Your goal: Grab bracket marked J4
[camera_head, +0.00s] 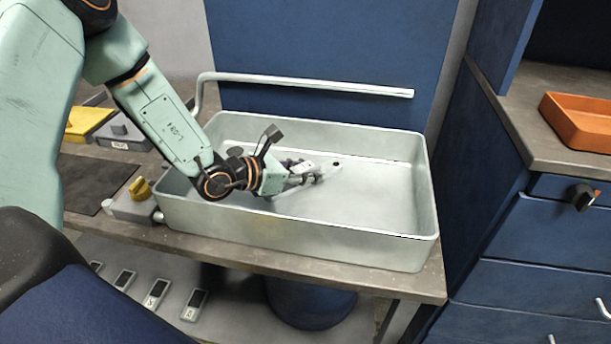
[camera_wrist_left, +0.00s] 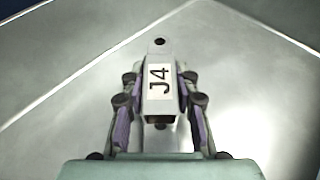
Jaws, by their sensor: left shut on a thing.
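The bracket marked J4 (camera_wrist_left: 159,85) is a small grey metal piece with a white label and a round hole at its far end. It sits between the two fingers of my left gripper (camera_wrist_left: 160,112), which is shut on it. In the head view my left gripper (camera_head: 305,177) reaches down into the left half of a large pale metal basin (camera_head: 330,235). The bracket (camera_head: 308,165) shows only small there, partly hidden by the fingers. I cannot tell whether it touches the basin floor. My right gripper is not in view.
A pale horizontal bar (camera_head: 310,86) runs behind the basin. Grey and yellow boxes (camera_head: 88,122) stand on the bench to the left. An orange tray (camera_head: 580,122) is on the right counter. Several labelled grey pieces (camera_head: 157,293) lie below the bench. The basin's right half is empty.

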